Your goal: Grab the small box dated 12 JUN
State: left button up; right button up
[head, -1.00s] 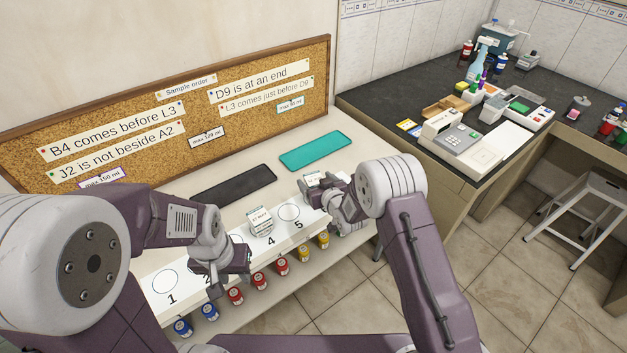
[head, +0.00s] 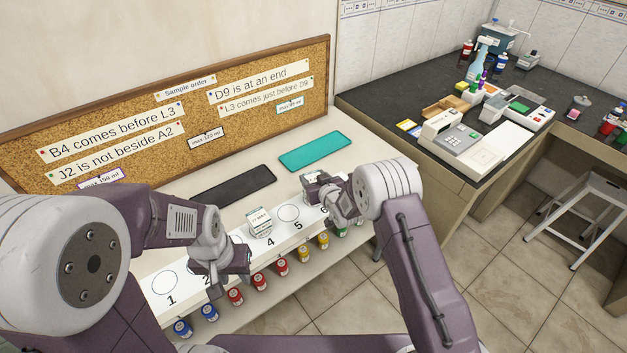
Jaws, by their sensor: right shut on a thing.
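A small white box with green edges (head: 259,223) stands on the white numbered strip (head: 272,247), behind the 4. Its date is small and seems to read 27 MAY. My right gripper (head: 323,188) is at the strip's right end, shut on a small pale box (head: 317,177). That box is mostly hidden by the fingers, and I cannot read its date now. My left gripper (head: 236,267) is low over the left part of the strip, near the 2 and 3. Its fingertips are partly hidden, so I cannot tell whether it is open.
Several jars with blue, red and yellow colours (head: 235,296) stand along the front below the strip. A black mat (head: 235,187) and a teal mat (head: 315,151) lie behind it. A cork board (head: 200,120) with notes stands at the back. A dark counter (head: 390,100) is at right.

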jog(key=r, duration=0.2)
jog(key=d+r, duration=0.1)
jog(key=r, duration=0.1)
jog(key=shift+s+r, duration=0.1)
jog(key=shift+s, duration=0.3)
jog(key=s+d+r, duration=0.6)
jog(key=s+d, duration=0.1)
jog(key=shift+s+b, duration=0.3)
jog(key=shift+b, duration=0.1)
